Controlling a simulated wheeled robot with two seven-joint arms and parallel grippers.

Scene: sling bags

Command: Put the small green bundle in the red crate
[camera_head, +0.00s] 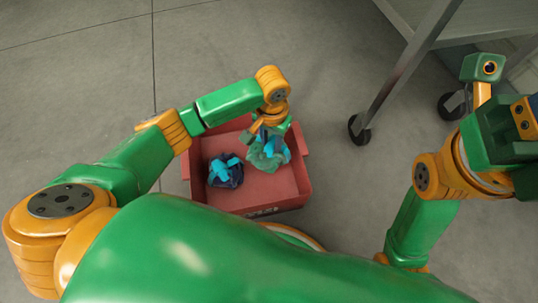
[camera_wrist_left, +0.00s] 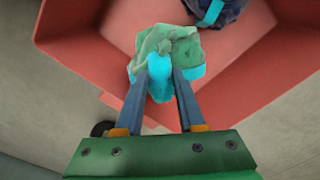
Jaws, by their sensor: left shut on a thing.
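The small green bundle (camera_head: 266,156) is a crumpled green cloth with a cyan band. My left gripper (camera_head: 268,133) is shut on it, inside the outline of the red crate (camera_head: 262,204). In the left wrist view the bundle (camera_wrist_left: 170,47) is between the fingertips (camera_wrist_left: 160,72), pinched at its cyan part. The crate (camera_wrist_left: 262,93) is below and around it there. I cannot tell whether the bundle touches the crate floor. My right gripper is not clearly visible; only the right arm shows at the right.
A dark blue bundle with a cyan band (camera_head: 225,171) lies in the crate, left of the green one. A grey wheeled table (camera_head: 420,55) stands at the upper right, its caster (camera_head: 359,129) on the floor. The grey floor left of the crate is clear.

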